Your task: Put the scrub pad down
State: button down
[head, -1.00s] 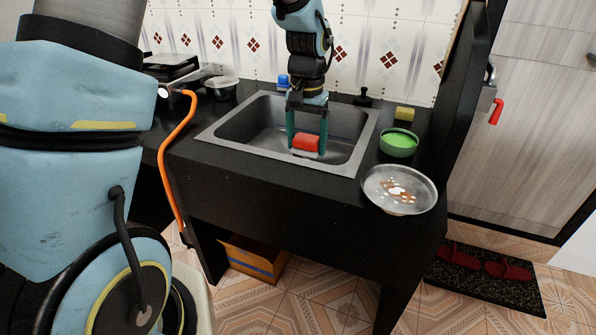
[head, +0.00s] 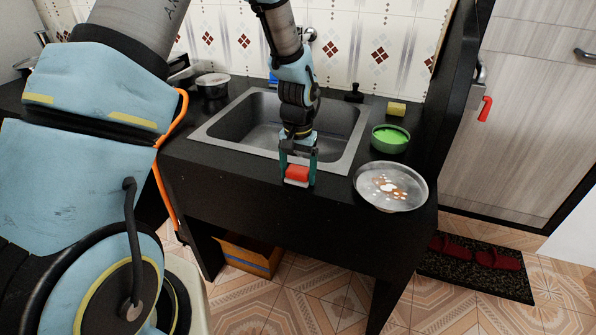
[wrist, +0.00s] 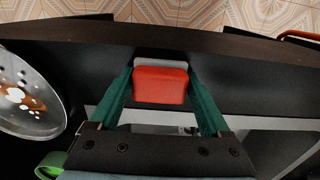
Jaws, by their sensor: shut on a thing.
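The scrub pad (head: 298,173) is a red block with a pale layer at its lower edge. My gripper (head: 298,178) is shut on it, with one green finger on each side. It is at the front rim of the sink, over the black counter front. In the wrist view the scrub pad (wrist: 160,85) sits between the two fingertips of my gripper (wrist: 160,88), with dark counter behind it. I cannot tell whether the pad touches the counter.
A metal plate (head: 412,203) with brown and white stains lies to the right. A green bowl (head: 391,139) and a yellow sponge (head: 397,109) are behind it. The grey sink (head: 347,145) is behind my gripper. The counter front between sink and plate is bare.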

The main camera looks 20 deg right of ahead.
aim_at(298, 170)
grip_release()
jog(key=shift+f, duration=0.1)
notch_tip(298, 170, up, 12)
jog(key=b, duration=0.3)
jog(key=s+a+n, duration=0.2)
jog(key=a+n, duration=0.1)
jog(key=a, duration=1.2)
jog(key=s+a+r+n+t, duration=0.1)
jog(key=a+n, duration=0.3)
jog(key=a, duration=1.1)
jog(key=shift+s+t, duration=0.3)
jog(key=shift+s, duration=0.15)
